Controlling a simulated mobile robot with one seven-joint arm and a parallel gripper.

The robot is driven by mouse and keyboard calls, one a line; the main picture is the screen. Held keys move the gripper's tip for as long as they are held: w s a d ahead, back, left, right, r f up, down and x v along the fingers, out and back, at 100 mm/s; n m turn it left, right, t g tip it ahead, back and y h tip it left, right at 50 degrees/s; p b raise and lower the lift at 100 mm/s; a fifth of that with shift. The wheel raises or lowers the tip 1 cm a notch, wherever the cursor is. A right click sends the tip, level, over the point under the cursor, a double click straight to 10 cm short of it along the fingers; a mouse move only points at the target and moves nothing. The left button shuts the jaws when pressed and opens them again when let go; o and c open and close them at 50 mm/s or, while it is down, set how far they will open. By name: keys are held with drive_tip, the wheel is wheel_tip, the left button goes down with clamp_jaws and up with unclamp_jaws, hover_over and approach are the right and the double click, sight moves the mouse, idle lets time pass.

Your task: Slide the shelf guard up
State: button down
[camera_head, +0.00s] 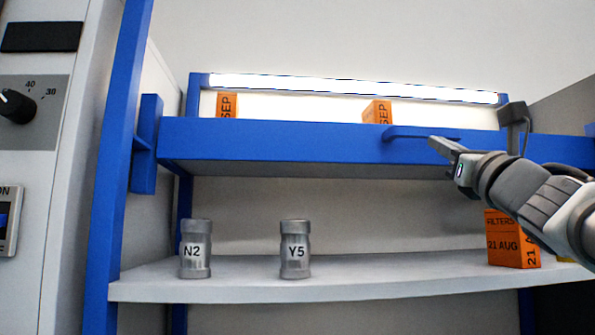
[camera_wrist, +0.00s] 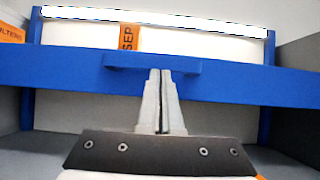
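The shelf guard (camera_head: 290,144) is a wide blue panel across the rack front, with a flat blue handle (camera_head: 420,132) jutting from its upper part. In the wrist view the guard (camera_wrist: 235,86) crosses the picture, and its handle (camera_wrist: 120,63) is centred ahead. My gripper (camera_head: 436,146) is at the handle from the right, just under it. In the wrist view the fingertips of my gripper (camera_wrist: 160,71) are together, with only a thin dark line between them, at the handle's lower edge. I cannot tell whether they touch it. Nothing shows between the fingers.
Canisters N2 (camera_head: 195,249) and Y5 (camera_head: 295,249) and an orange filter box (camera_head: 505,240) stand on the white lower shelf (camera_head: 385,277). Orange boxes (camera_head: 377,112) show partly behind the guard. A lit lamp (camera_head: 350,87) runs above. Blue uprights (camera_head: 118,160) flank the rack.

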wheel_tip(320, 180, up, 3)
drive_tip(key=shift+s+a+r+p, duration=0.1)
drive_tip(key=shift+s+r+p, duration=0.05)
drive_tip(key=shift+p, duration=0.15)
